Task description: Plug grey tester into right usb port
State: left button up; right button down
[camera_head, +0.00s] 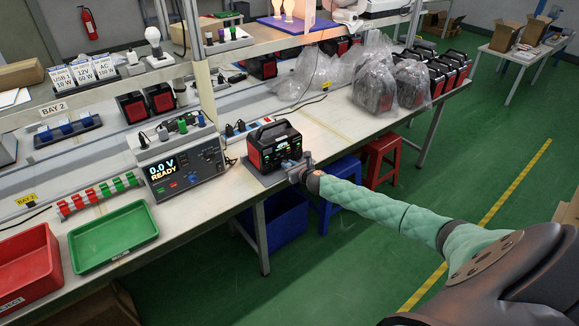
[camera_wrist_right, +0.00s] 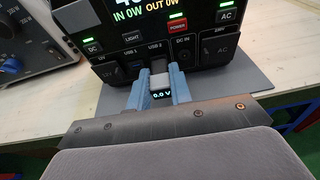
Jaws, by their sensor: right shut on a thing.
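The black and red power station (camera_head: 274,145) stands on a grey mat on the bench. In the right wrist view its front panel (camera_wrist_right: 190,52) shows lit green lights and the labels USB 1 and USB 2. My right gripper (camera_head: 294,168) is at this front. In the right wrist view its blue fingers (camera_wrist_right: 160,80) are shut on the grey tester (camera_wrist_right: 160,82), whose small display reads 0.0 V. The tester is in line with the port under USB 2, the right one. Its tip is at the panel; I cannot tell how deep it sits. My left gripper is not in view.
A bench meter (camera_head: 180,165) reading 0.0 V READY stands left of the power station. A green tray (camera_head: 112,238) and a red bin (camera_head: 26,262) lie at the front left. Bagged units (camera_head: 375,85) stand further right. Bare bench (camera_head: 330,123) lies between.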

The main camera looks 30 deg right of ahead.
jog(key=shift+w, duration=0.2)
dwell(0.3)
jog(key=c, duration=1.2)
grip_release()
jog(key=shift+s, duration=0.6)
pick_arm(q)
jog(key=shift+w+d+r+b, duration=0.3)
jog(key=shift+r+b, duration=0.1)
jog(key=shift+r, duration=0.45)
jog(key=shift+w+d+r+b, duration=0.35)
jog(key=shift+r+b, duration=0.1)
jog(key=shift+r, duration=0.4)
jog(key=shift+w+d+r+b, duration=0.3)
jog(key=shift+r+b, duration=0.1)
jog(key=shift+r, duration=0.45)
pick_arm(e)
jog(key=shift+v, duration=3.35)
jog(key=shift+r, duration=0.15)
